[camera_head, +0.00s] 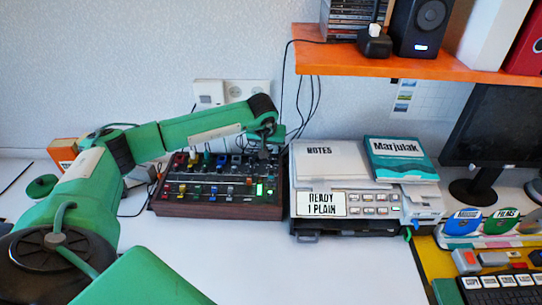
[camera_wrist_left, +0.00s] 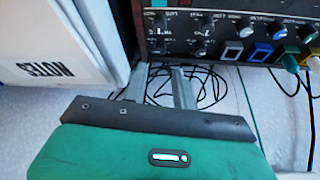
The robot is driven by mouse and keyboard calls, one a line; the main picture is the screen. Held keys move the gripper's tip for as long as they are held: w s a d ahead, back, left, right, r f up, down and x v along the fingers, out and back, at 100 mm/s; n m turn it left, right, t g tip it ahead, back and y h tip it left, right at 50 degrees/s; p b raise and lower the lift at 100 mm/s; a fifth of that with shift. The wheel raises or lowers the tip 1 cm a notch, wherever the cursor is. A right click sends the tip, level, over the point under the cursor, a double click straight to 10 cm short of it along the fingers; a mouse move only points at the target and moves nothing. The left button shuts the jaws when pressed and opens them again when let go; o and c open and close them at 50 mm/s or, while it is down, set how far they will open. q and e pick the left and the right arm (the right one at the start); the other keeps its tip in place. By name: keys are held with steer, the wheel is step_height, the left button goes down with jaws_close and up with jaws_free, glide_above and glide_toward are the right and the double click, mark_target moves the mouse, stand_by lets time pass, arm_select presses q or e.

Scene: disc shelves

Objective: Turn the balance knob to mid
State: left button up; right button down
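The mixer (camera_head: 165,206) is a dark box with a wooden front, with coloured knobs, sliders and a green-lit display on top. In the left wrist view its panel (camera_wrist_left: 175,40) shows at the top, with small dark knobs and a row of white, blue and green plugs. The labels are too small to read, so I cannot tell which knob is balance. My left gripper (camera_head: 264,150) hangs over the mixer's back right corner. In the wrist view its two grey fingers (camera_wrist_left: 160,90) are apart, with only cables seen between them. My right gripper is not in view.
A printer-like unit (camera_head: 375,205) with a NOTES stack (camera_head: 330,160) and a Marjulak book (camera_head: 400,158) stands close right of the mixer. An orange shelf (camera_head: 420,67) with a speaker (camera_head: 422,25) hangs above. Black cables (camera_wrist_left: 205,88) lie behind the mixer. The front tabletop is clear.

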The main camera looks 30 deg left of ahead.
mark_target(271, 159)
arm_select(q)
steer(key=p+x, duration=0.1)
steer(key=x, duration=0.6)
steer(key=shift+w+f, duration=0.15)
steer(key=shift+f, duration=0.1)
steer(key=shift+w+a+f, duration=0.15)
steer(key=shift+w+f, duration=0.05)
steer(key=shift+f, duration=0.35)
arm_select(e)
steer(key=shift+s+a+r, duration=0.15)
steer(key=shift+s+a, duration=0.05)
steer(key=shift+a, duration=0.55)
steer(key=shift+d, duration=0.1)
